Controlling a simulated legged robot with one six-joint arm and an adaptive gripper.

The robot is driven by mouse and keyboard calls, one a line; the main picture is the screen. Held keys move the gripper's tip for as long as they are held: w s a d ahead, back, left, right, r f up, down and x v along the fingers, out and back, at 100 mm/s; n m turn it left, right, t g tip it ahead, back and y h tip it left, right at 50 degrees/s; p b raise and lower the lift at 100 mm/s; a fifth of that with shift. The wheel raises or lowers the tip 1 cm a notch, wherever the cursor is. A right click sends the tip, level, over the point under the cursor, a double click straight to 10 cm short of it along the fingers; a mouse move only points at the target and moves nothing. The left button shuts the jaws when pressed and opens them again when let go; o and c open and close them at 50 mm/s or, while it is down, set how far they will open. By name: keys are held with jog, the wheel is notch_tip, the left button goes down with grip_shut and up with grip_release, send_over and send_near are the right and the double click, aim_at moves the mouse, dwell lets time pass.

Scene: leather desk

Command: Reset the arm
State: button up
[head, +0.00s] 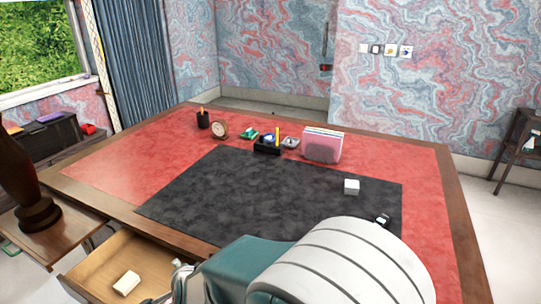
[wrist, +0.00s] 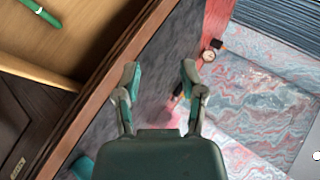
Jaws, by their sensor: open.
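My gripper (wrist: 160,75) is open in the wrist view, with its two fingers spread and nothing held between them. It points across the desk edge and the black mat (wrist: 143,88). In the head view my arm fills the bottom middle, in front of the near part of the desk (head: 455,220). My fingertips cannot be clearly made out there.
An open drawer (head: 95,268) juts out at the lower left, holding a pale block (head: 127,283). A green pen (wrist: 40,12) lies in a drawer in the wrist view. A white cube (head: 351,187) sits on the mat. A file holder (head: 322,146) and clock (head: 220,130) stand behind.

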jog(key=s+d+r+n+g+h, duration=0.1)
jog(key=d+r+n, duration=0.2)
jog(key=d+r, duration=0.5)
jog(key=s+d+r+n, duration=0.15)
jog(key=d+r, duration=0.25)
jog(key=d, duration=0.8)
jog(key=s+d+r+n+g+h, duration=0.2)
jog(key=s+d+n+h, duration=0.2)
jog(key=s+d, duration=1)
jog(key=d, duration=0.3)
jog(key=shift+s+d+r+h, duration=0.3)
jog(key=shift+d+h, duration=0.05)
jog(key=shift+h, duration=0.05)
jog(key=shift+a+n, duration=0.1)
jog(key=shift+n, duration=0.25)
